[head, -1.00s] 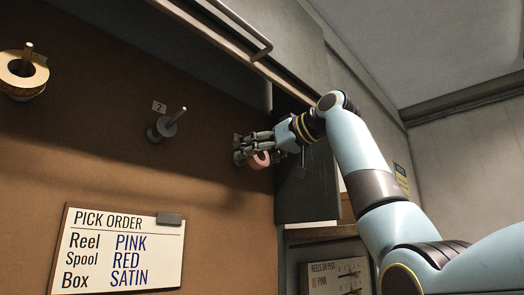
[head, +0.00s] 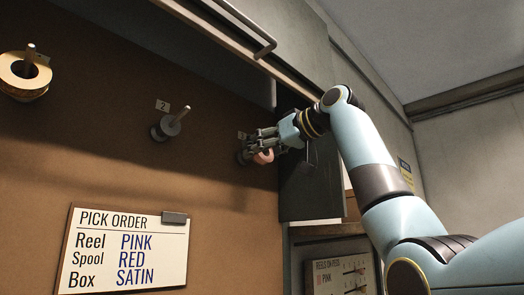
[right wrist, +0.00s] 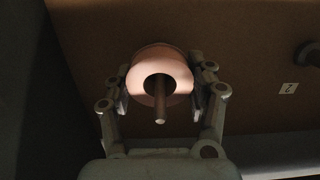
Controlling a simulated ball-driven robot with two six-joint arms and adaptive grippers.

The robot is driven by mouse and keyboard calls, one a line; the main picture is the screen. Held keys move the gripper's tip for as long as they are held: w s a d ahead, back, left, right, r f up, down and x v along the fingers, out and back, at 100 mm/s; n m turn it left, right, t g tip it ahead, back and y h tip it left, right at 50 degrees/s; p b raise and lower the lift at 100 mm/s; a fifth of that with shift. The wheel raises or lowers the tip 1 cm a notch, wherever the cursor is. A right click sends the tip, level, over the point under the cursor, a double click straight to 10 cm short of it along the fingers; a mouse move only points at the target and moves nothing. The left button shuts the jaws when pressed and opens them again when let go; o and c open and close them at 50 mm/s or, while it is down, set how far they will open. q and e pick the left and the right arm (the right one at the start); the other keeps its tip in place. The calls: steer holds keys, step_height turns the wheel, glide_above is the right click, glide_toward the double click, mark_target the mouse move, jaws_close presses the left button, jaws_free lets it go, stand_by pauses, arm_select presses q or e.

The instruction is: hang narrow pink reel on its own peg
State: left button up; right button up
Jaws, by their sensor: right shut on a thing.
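The pink reel (head: 264,157) is held in my right gripper (head: 260,144) at the right end of the brown board. In the right wrist view the reel (right wrist: 160,65) sits between the two fingers of my right gripper (right wrist: 161,86), one on each side. A peg (right wrist: 161,114) comes out through the reel's hole towards the camera, so the reel is around it. I cannot tell whether the reel rests against the peg's base. My left gripper is not in view.
Peg 2 (head: 172,127) is bare, left of my gripper. A yellow reel (head: 24,84) hangs on the far left peg. The pick order sign (head: 125,248) is below. A cabinet with a handle (head: 240,30) overhangs the board, and a dark panel (head: 308,185) stands close on the right.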

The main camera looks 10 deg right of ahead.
steer(key=shift+b+v, duration=0.6)
steer(key=shift+v, duration=1.6)
steer(key=v, duration=0.3)
steer(key=b+v, duration=0.1)
steer(key=v, duration=0.1)
steer(key=shift+s+r, duration=0.1)
steer(key=shift+r, duration=0.25)
